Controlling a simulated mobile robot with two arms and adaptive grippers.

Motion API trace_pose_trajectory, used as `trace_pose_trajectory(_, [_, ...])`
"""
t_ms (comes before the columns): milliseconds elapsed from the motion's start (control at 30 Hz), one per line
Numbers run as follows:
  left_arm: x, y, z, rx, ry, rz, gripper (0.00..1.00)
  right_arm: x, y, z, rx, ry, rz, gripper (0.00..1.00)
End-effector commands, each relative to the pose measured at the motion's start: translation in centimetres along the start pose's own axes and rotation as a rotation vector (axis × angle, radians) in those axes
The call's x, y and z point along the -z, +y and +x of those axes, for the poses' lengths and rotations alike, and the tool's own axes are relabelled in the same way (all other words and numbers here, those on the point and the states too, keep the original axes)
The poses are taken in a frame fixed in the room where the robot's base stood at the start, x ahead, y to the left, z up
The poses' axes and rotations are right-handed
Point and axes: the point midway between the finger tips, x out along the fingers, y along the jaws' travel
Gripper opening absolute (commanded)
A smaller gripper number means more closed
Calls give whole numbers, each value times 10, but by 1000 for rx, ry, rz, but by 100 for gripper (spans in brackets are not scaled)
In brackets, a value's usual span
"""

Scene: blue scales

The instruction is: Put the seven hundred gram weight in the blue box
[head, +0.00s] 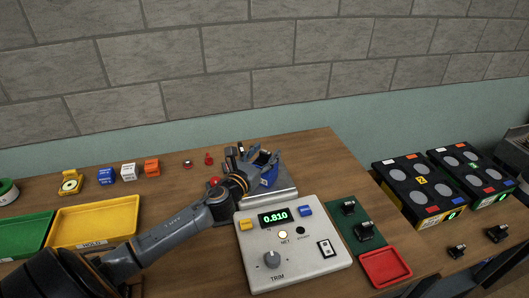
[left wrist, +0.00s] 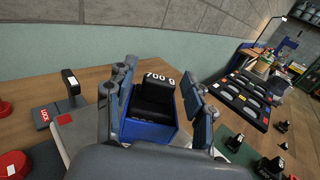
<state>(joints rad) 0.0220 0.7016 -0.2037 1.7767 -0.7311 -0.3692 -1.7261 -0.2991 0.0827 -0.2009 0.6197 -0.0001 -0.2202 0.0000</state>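The seven hundred gram weight (left wrist: 155,98) is a black block with a white "700 g" label. In the left wrist view it sits inside the blue box (left wrist: 150,133), whose front wall shows below it. The blue box (head: 269,177) stands on the scale's metal plate (head: 284,193) in the head view, partly hidden by my gripper. My left gripper (head: 263,158) is over the box. In the left wrist view its fingers (left wrist: 160,98) stand spread on either side of the weight, with gaps visible. My right gripper is not in view.
The scale's panel (head: 310,262) reads 0.810. To its right lie a green mat (head: 376,245) with small black weights and a red tray (head: 385,267). Yellow (head: 130,205) and green (head: 28,221) trays are at left. Small blocks (head: 128,172) stand behind them.

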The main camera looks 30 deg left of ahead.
Motion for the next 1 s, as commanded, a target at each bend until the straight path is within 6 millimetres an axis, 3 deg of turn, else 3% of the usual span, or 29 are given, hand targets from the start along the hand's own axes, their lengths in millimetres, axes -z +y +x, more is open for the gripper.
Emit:
trace_pose_trajectory(367, [-2, 1, -6, -1, -5, 1, 55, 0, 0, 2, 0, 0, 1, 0])
trace_pose_trajectory(1000, [0, 0, -107, 0, -4, 1, 55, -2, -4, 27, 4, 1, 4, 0])
